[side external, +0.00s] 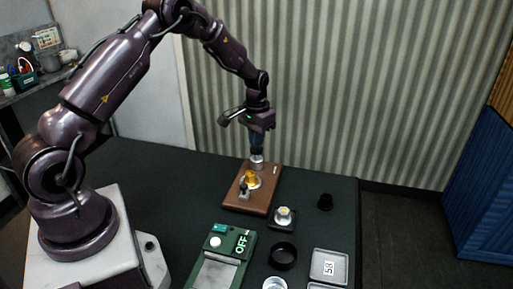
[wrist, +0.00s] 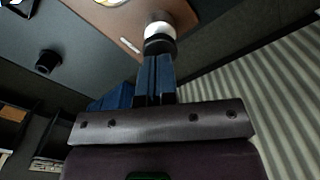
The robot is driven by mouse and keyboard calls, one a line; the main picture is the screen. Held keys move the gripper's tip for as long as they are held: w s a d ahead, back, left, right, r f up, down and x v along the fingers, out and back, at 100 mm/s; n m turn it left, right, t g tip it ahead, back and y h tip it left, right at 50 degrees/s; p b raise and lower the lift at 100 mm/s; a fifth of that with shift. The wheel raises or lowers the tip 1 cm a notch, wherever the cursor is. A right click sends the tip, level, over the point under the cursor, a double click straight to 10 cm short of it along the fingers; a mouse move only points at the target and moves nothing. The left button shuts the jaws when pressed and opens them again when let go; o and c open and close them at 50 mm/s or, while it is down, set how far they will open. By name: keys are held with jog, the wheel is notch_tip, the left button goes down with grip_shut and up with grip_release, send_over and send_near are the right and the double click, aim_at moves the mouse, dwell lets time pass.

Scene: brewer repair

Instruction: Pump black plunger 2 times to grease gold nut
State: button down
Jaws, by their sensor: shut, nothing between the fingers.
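My gripper (side external: 257,153) is shut and empty, pointing down over the far end of a brown wooden board (side external: 262,198). In the wrist view its blue fingers (wrist: 157,62) are together, with their tips at the black plunger (wrist: 159,44), which has a white cylinder (wrist: 159,30) beyond it. The tips look to be at or just above the plunger; contact cannot be told. In the side view a silver cylinder (side external: 256,163) stands under the fingers. The gold nut (side external: 250,176) sits on the board, nearer the camera than that cylinder; a yellow edge shows at the top of the wrist view.
A small black knob-like part (side external: 325,202) stands on the dark table, right of the board.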

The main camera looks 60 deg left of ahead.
aim_at(257, 148)
jog(key=shift+f, duration=1.3)
dwell(0.4)
jog(key=shift+r, duration=2.7)
notch_tip(257, 148, up, 6)
jog(key=shift+f, duration=3.9)
